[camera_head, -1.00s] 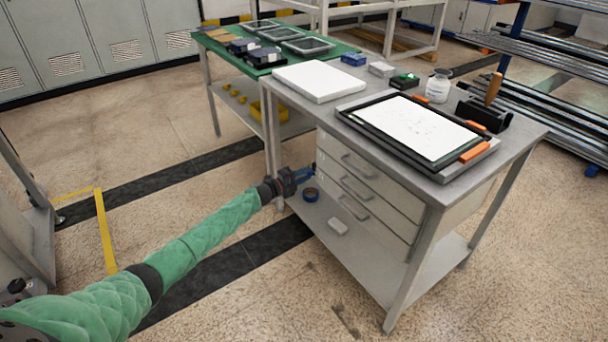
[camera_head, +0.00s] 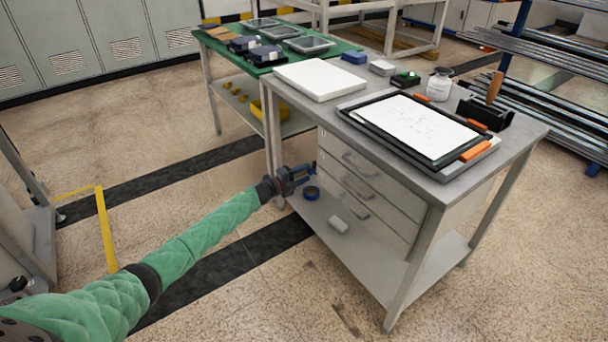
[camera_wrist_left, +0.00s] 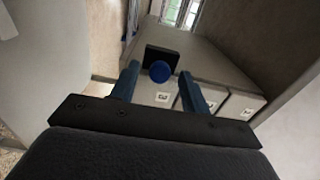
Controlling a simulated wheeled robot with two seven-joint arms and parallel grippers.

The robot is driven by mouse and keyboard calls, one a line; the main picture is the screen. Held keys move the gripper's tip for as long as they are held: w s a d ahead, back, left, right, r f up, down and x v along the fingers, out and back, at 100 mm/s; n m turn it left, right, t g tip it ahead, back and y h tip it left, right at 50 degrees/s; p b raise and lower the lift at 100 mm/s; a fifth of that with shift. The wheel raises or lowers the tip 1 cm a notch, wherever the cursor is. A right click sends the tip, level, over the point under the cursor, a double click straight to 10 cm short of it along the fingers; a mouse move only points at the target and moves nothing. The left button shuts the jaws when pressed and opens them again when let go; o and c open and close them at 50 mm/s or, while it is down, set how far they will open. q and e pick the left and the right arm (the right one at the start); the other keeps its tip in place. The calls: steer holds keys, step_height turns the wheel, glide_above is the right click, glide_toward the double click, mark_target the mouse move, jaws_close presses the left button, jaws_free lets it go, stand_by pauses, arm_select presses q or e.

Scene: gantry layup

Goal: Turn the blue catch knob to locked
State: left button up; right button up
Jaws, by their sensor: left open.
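The blue catch knob (camera_wrist_left: 160,72) is a round blue disc on a black plate (camera_wrist_left: 162,58) fixed to the side of the drawer unit (camera_wrist_left: 215,70). In the left wrist view it lies ahead, between and just beyond my left gripper's (camera_wrist_left: 158,88) two blue fingers, which are spread and empty. I cannot tell any touch. In the head view my left gripper (camera_head: 303,175) is beside the drawer unit's left edge, below the grey tabletop (camera_head: 320,110). There it largely hides the knob. My right gripper is not in view.
The table leg (camera_head: 272,140) stands close to my left gripper. A framed white sheet (camera_head: 415,125) and a white slab (camera_head: 318,80) lie on top.

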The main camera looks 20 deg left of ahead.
arm_select(q)
steer(key=v, duration=0.7)
steer(key=shift+s+a, duration=0.1)
